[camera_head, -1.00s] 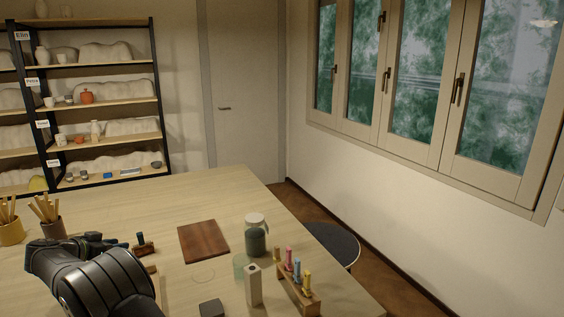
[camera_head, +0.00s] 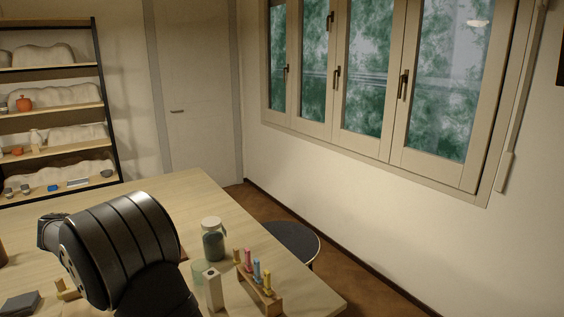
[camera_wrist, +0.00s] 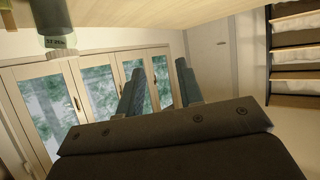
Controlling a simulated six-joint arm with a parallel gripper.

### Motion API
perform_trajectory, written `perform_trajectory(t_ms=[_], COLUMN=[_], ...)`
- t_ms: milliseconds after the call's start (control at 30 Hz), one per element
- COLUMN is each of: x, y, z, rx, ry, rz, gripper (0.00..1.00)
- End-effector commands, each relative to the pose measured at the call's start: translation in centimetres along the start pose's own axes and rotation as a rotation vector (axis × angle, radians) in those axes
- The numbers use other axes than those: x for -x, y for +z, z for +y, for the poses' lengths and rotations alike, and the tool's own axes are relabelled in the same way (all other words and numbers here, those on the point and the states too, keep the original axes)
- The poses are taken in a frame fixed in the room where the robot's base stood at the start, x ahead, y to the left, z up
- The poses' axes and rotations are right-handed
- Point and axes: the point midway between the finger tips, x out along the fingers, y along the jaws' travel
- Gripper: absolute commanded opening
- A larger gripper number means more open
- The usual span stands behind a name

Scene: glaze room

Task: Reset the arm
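My arm (camera_head: 125,245) fills the lower left of the head view, above the table. My gripper is hidden there. In the wrist view my gripper (camera_wrist: 160,88) shows two fingers standing apart, with window and wall visible between them. Nothing is held between the fingers. The wrist view is upside down, with the table top (camera_wrist: 130,12) along its upper edge, so the gripper points away toward the door and windows, clear of the table.
On the table (camera_head: 195,190) stand a lidded jar (camera_head: 213,243), a pale block-like bottle (camera_head: 214,290), a wooden rack (camera_head: 262,292) of coloured tools and a grey block (camera_head: 20,303). A dark round stool (camera_head: 293,240) is beyond the right edge. Shelves (camera_head: 60,150) stand at left.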

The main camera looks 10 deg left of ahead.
Motion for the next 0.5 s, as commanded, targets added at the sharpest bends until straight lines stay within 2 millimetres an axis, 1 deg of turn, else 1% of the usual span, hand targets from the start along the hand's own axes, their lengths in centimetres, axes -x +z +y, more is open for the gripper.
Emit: perform_trajectory(t_ms=[33,200,367,500], x=[-0.3,-0.9,-1.3,-1.4], y=[-0.6,-1.5,-2.0,-1.9], z=[1.1,3.8,6.4,8.7], rx=[0.010,0.060,0.107,0.151], ry=[-0.009,-0.053,-0.096,-0.135], rz=[0.001,0.004,0.008,0.014], gripper=[0.34,0.34,0.34,0.34])
